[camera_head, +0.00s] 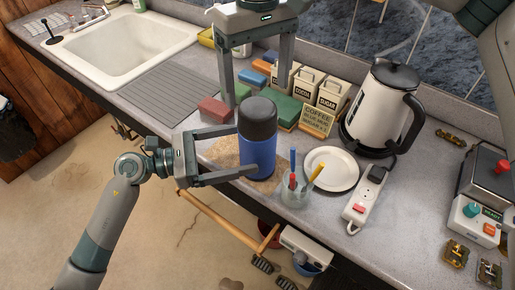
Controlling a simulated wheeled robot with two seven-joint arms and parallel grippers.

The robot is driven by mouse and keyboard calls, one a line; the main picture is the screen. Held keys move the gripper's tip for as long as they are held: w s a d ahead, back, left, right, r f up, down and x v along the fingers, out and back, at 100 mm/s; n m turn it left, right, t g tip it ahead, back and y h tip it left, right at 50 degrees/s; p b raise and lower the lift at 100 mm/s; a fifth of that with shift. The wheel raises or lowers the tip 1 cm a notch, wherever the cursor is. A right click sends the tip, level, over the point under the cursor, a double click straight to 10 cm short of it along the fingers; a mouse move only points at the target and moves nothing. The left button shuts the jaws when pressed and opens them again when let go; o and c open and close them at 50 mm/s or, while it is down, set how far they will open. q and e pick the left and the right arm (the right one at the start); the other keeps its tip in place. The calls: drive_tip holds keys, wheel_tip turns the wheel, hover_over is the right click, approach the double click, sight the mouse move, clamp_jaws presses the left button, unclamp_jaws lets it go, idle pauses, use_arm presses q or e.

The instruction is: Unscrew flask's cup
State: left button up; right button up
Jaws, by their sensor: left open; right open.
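The flask stands upright on a cork-coloured mat (224,153) on the counter. It has a blue body (260,157) and a dark grey cup (257,119) on top. My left gripper (247,151) comes in from the left at body height, its fingers apart. One finger passes in front of the blue body's lower left; the other reaches to the flask's far left side. I cannot tell whether either touches it. My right gripper (257,97) points down from above, open, with one finger left of the cup and one right and behind it.
A glass with pens (297,193), a white plate (331,170) and a power strip (366,199) stand right of the flask. A kettle (383,108), canisters (333,93) and coloured boxes (216,110) are behind. A sink (123,45) is at the far left.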

sight(262, 144)
use_arm(q)
drive_tip(key=shift+x, duration=2.95)
drive_tip(key=c, duration=2.2)
use_arm(e)
drive_tip(key=m, duration=0.9)
drive_tip(key=shift+m, duration=0.4)
drive_tip(key=m, duration=0.8)
drive_tip(key=shift+f, duration=0.15)
